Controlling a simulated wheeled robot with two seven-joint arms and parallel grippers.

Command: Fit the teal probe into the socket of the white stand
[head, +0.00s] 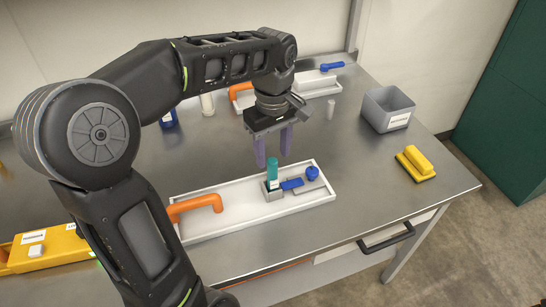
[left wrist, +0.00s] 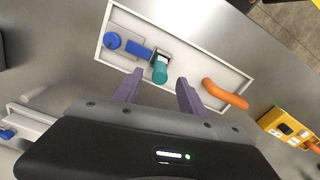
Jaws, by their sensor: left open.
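The teal probe (head: 273,171) stands about upright in the small grey socket block on the white stand (head: 235,220), a long shallow tray-like piece. How deep it sits I cannot tell. A blue lever (head: 291,184) and an orange handle (head: 197,206) are on the same stand. My left gripper (head: 273,158) is open, with purple fingers pointing down just above and behind the probe. In the left wrist view the probe (left wrist: 160,71) shows between and just beyond the open fingertips (left wrist: 158,83), apart from them. My right gripper is not in view.
A second white stand (head: 318,88) with a blue part lies at the back. A grey bin (head: 388,109) and a yellow block-like thing (head: 415,163) are at the right. A small pale cylinder (head: 330,109) stands behind. A yellow case (head: 45,249) lies at the left.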

